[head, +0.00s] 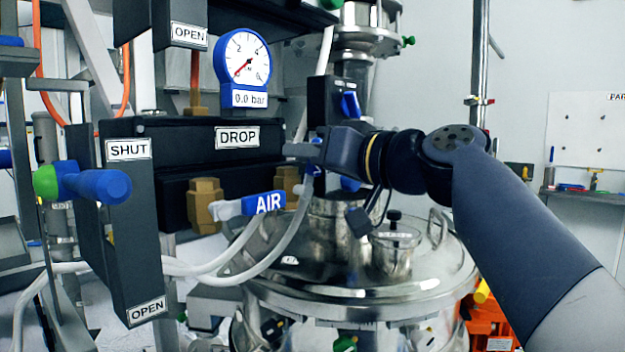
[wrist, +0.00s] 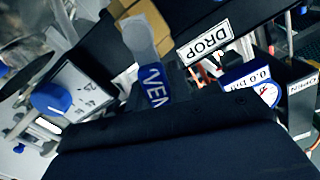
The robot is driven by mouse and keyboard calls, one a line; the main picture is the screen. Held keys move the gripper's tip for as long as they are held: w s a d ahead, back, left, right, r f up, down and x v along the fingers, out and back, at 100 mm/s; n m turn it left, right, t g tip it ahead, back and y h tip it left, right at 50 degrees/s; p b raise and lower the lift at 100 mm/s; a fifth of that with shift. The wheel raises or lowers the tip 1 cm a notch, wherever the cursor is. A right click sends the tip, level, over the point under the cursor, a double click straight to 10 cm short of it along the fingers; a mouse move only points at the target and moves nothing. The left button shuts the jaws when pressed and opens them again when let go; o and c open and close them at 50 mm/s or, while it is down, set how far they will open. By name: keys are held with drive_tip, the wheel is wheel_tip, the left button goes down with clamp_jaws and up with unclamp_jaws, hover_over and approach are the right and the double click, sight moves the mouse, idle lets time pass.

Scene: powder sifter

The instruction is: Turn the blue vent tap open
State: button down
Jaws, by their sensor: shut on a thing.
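The blue vent tap shows in the wrist view (wrist: 155,88) as a blue handle with the letters "VEN" on a pale lever, below a brass valve body (wrist: 130,12). The rest of its label is hidden behind my gripper's dark body. In the head view my gripper (head: 301,150) is in front of the right end of the black panel, and only a scrap of blue (head: 313,169) shows below it. My gripper is shut on the vent tap's handle; the fingertips' contact is mostly hidden.
The blue AIR tap (head: 262,203) with pale hoses is just left of my gripper. A DROP label (head: 237,137) and a blue gauge (head: 244,57) reading 0.0 bar are above. A steel vessel (head: 350,290) stands below. A blue-and-green handle (head: 85,183) sticks out at left.

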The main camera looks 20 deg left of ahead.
drive_tip(key=shift+s+a+n+b, duration=0.2)
drive_tip(key=shift+s+n+b, duration=0.2)
drive_tip(key=shift+n+b, duration=0.4)
drive_tip(key=shift+s+a+n+b, duration=0.15)
drive_tip(key=shift+s+n+b, duration=0.3)
drive_tip(key=shift+n, duration=0.55)
drive_tip(key=shift+r, duration=0.1)
drive_tip(key=c, duration=1.3)
unclamp_jaws()
drive_tip(key=shift+d, duration=0.1)
drive_tip(key=b+v, duration=0.1)
drive_tip(key=v, duration=0.9)
drive_tip(key=shift+s+d, duration=0.1)
drive_tip(key=shift+d, duration=0.2)
drive_tip(key=shift+a, duration=0.15)
